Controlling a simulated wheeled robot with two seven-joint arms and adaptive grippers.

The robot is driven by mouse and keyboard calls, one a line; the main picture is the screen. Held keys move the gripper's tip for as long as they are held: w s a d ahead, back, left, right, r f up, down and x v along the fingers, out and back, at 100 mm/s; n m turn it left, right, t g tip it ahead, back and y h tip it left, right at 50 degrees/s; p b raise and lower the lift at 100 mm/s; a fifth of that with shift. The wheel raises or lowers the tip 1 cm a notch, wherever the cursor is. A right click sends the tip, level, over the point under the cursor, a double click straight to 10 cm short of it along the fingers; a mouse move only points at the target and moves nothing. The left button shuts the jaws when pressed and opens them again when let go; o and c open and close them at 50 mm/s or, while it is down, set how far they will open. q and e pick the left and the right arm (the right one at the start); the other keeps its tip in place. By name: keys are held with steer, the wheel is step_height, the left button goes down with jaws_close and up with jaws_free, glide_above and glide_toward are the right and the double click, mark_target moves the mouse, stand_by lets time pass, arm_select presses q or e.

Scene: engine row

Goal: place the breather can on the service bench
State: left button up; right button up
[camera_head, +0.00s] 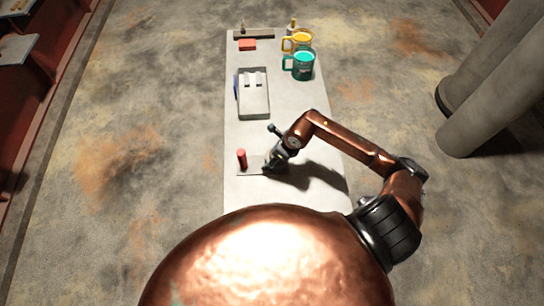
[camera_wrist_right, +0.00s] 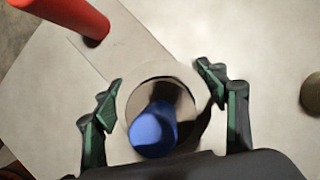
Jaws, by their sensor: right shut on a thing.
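The pale service bench (camera_head: 242,135) runs lengthwise away from me in the head view. My right gripper (camera_head: 273,163) is low over its near part, just right of a red upright cylinder (camera_head: 241,158). In the right wrist view, my right gripper (camera_wrist_right: 160,95) has its two fingers on either side of a round grey can (camera_wrist_right: 133,88) with a dark inside and a blue part in it. I take this to be the breather can, held in the shut jaws. In the head view the gripper mostly hides it. I cannot tell whether it touches the bench. My left gripper is out of view.
The red cylinder (camera_wrist_right: 65,12) stands close by at the gripper's upper left in the wrist view. Farther along the bench are a grey tray (camera_head: 254,105), a teal mug (camera_head: 302,68), a yellow mug (camera_head: 299,40) and a red block (camera_head: 247,45). Thick grey columns (camera_head: 490,95) stand right.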

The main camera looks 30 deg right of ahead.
steer(key=o, duration=1.5)
steer(key=shift+r, duration=0.1)
steer(key=b+v, duration=0.1)
steer(key=v, duration=1.1)
steer(key=shift+a, duration=0.1)
